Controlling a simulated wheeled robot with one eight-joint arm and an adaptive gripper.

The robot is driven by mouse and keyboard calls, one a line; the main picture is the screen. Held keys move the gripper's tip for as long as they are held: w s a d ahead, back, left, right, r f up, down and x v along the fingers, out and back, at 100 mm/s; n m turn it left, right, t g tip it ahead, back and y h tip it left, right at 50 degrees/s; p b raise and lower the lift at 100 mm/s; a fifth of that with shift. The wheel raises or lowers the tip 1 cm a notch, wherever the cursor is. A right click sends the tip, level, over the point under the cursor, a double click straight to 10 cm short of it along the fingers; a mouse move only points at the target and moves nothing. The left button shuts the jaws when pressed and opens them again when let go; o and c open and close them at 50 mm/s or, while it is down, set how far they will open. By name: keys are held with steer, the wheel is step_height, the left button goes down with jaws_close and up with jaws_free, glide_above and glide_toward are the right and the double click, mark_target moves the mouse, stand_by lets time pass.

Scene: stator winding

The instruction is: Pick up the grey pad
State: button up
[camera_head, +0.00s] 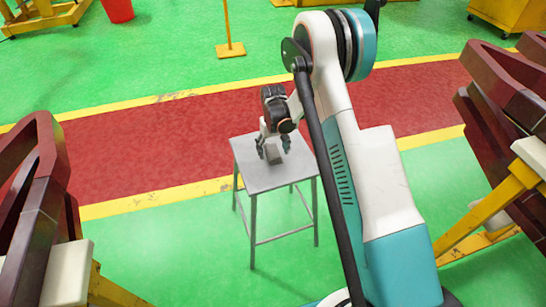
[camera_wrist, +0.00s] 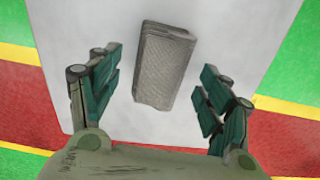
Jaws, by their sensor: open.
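The grey pad (camera_wrist: 165,65) is a small ribbed block lying on the light grey table (camera_wrist: 225,28). In the wrist view it sits in the upper middle, ahead of and between the two fingers, tilted slightly. My gripper (camera_wrist: 155,88) is open and empty, with a green-padded finger on each side and clear space to the pad. In the head view my gripper (camera_head: 274,147) is over the table (camera_head: 262,182), and the pad (camera_head: 274,156) shows as a small darker block between the fingers. I cannot tell the exact height of the fingers above the table.
The tabletop is otherwise bare. Large dark red frames stand at the left (camera_head: 40,200) and right (camera_head: 510,110). A yellow post (camera_head: 229,40) and a red bin (camera_head: 118,10) are at the back. Open green and red floor surrounds the table.

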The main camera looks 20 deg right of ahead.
mark_target(273, 151)
steer(key=shift+f, duration=0.35)
steer(key=shift+r, duration=0.1)
steer(key=c, duration=1.1)
steer(key=shift+c, duration=0.2)
step_height(273, 151, up, 20)
steer(key=p, duration=0.6)
steer(key=shift+p, duration=0.3)
